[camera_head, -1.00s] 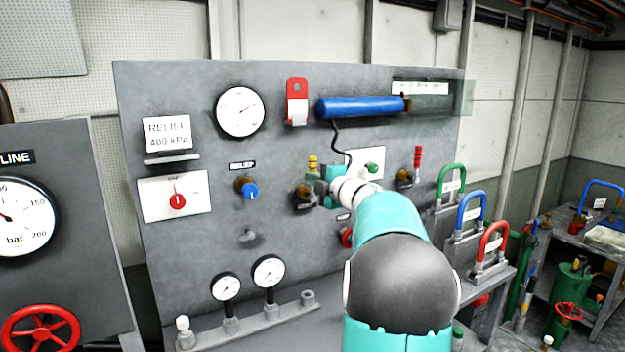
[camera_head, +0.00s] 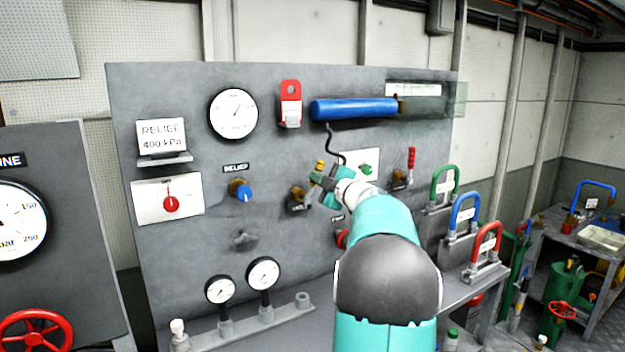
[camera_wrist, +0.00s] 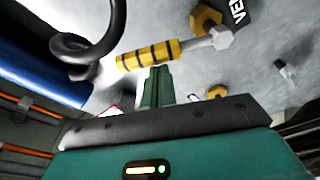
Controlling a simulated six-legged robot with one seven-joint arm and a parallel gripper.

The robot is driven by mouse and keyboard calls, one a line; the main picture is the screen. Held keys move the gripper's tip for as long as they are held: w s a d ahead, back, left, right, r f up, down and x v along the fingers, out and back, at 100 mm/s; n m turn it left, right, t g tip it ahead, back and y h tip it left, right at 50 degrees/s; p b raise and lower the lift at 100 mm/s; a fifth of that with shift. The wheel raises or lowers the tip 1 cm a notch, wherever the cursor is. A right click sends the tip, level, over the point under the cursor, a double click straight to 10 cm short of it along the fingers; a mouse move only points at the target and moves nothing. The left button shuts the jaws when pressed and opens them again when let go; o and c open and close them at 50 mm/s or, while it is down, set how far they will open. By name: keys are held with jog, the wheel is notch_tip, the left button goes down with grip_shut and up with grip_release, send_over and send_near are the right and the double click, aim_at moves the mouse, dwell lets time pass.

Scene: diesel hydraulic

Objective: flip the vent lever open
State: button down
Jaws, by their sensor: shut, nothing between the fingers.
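The vent lever (camera_wrist: 150,53) has a yellow grip with black bands and a pale shaft ending at a nut. A dark label beginning "VE" (camera_wrist: 238,8) is beside it in the wrist view. In the head view its yellow grip (camera_head: 320,165) rises from the valve body (camera_head: 297,196), leaning right. My gripper (camera_wrist: 158,70) is shut and empty, its green fingertips right against or just short of the grip's side; I cannot tell if they touch. In the head view my gripper (camera_head: 318,184) is at the panel, just below the grip, partly hiding the valve.
A blue cylinder (camera_head: 352,108) with a dark hanging hose (camera_head: 331,140) is above my gripper. A blue relief knob (camera_head: 241,189) is to the left, a red-handled valve (camera_head: 411,160) to the right. A red knob (camera_head: 342,239) is partly behind my arm.

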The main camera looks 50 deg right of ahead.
jog(key=s+d+f+m+h, duration=0.1)
jog(key=d+f+m, duration=0.4)
jog(key=m, duration=0.7)
jog(key=shift+s+d+f+m+h, duration=0.25)
jog(key=shift+s+f+m+h, duration=0.15)
jog(key=shift+h, duration=0.4)
jog(key=shift+r, duration=0.15)
